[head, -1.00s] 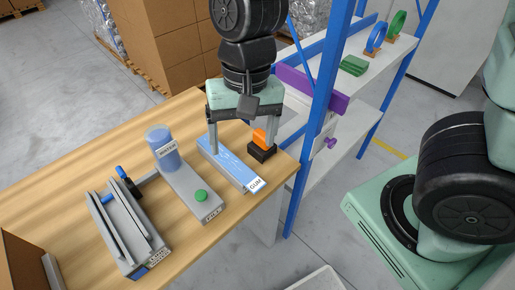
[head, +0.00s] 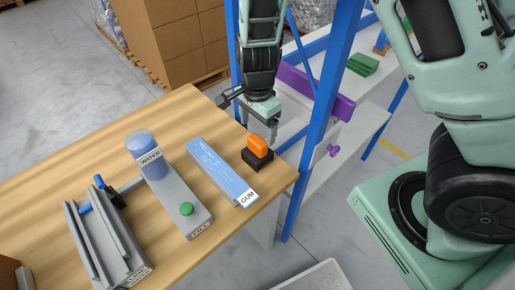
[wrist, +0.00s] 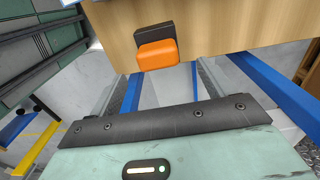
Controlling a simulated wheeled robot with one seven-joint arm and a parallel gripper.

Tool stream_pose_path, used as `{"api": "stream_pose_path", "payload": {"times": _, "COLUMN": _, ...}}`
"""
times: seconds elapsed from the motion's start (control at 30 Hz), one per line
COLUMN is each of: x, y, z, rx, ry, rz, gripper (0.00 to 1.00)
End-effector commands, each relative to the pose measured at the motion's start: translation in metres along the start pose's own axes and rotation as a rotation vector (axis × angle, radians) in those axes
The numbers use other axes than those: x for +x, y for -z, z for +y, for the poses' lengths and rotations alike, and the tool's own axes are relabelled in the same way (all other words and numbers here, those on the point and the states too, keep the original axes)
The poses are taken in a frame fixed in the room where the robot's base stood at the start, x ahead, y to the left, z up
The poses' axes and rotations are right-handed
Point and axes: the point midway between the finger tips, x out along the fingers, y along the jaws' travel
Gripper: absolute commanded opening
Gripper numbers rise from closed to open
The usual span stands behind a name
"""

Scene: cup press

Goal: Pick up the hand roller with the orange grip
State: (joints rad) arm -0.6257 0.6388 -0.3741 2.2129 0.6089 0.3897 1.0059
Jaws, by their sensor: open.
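The hand roller has an orange grip (head: 258,144) on a black base (head: 257,160). It stands at the right corner of the wooden table, beside the gum block's far side. In the wrist view the orange grip (wrist: 157,55) is ahead of the gripper, around the middle of the picture's width, with the dark base behind it. My gripper (head: 259,130) is open and empty in the head view, just above and behind the orange grip. I see no contact with the grip.
A blue-topped block labelled GUM (head: 222,172) lies left of the roller. A water cup press (head: 172,185) and a grey railed fixture (head: 100,240) stand further left. A blue rack post (head: 322,110) and a purple bar (head: 308,88) rise close on the right.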

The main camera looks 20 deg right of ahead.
Motion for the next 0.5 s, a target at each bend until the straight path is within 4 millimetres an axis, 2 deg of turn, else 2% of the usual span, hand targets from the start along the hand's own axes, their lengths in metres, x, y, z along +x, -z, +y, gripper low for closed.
{"api": "stream_pose_path", "payload": {"times": 0.1, "x": 0.016, "y": 0.0, "z": 0.0, "rx": 0.0, "ry": -0.001, "rz": 0.0, "gripper": 0.82}}
{"api": "stream_pose_path", "payload": {"times": 0.33, "x": 0.031, "y": 0.0, "z": 0.001, "rx": 0.0, "ry": -0.002, "rz": -0.001, "gripper": 0.82}}
{"api": "stream_pose_path", "payload": {"times": 0.5, "x": 0.057, "y": -0.001, "z": 0.004, "rx": 0.002, "ry": -0.002, "rz": -0.001, "gripper": 0.82}}
